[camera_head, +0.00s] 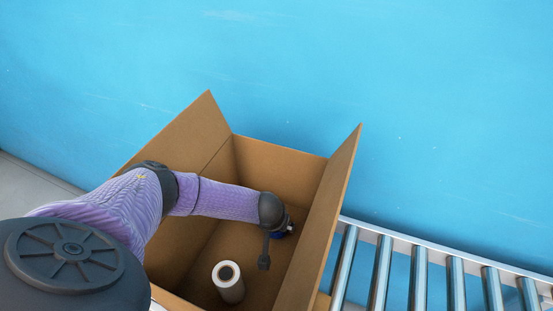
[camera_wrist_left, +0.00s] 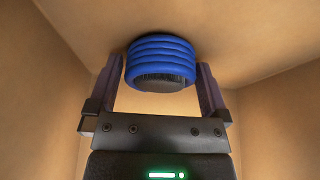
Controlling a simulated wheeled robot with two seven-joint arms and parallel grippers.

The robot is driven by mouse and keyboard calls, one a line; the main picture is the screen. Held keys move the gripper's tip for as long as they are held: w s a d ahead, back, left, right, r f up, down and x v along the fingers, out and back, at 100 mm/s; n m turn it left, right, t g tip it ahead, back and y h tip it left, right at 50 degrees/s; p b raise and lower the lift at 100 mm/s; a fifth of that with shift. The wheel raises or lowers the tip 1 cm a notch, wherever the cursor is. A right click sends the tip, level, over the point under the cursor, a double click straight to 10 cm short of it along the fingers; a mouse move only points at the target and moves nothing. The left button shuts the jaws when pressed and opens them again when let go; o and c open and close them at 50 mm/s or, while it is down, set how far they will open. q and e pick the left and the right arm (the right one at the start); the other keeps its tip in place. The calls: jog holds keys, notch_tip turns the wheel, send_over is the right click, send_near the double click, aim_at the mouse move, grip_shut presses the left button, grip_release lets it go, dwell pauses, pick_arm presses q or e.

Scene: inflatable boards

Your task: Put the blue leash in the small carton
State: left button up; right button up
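A brown cardboard carton (camera_head: 193,135) stands open with its flaps up. It is the only carton in view, so I cannot compare its size. My left gripper (camera_head: 278,241) is down inside it, near the right wall. The fingers flank the coil very closely. I cannot tell whether they press on it. The coil is close to a carton surface; contact is unclear. My right gripper is out of view.
A white roll (camera_head: 229,284) stands upright in the carton, in front of my left gripper. A metal roller conveyor (camera_head: 416,275) runs to the right of the carton. A blue wall (camera_head: 400,80) is behind. The carton's right flap (camera_head: 325,210) rises close beside my gripper.

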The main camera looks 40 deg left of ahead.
pick_arm(q)
jog(key=p+v, duration=0.7)
jog(key=v, duration=0.5)
jog(key=shift+r, duration=0.15)
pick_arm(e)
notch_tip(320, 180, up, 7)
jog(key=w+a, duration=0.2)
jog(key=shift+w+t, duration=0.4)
pick_arm(q)
jog(key=shift+r, duration=0.1)
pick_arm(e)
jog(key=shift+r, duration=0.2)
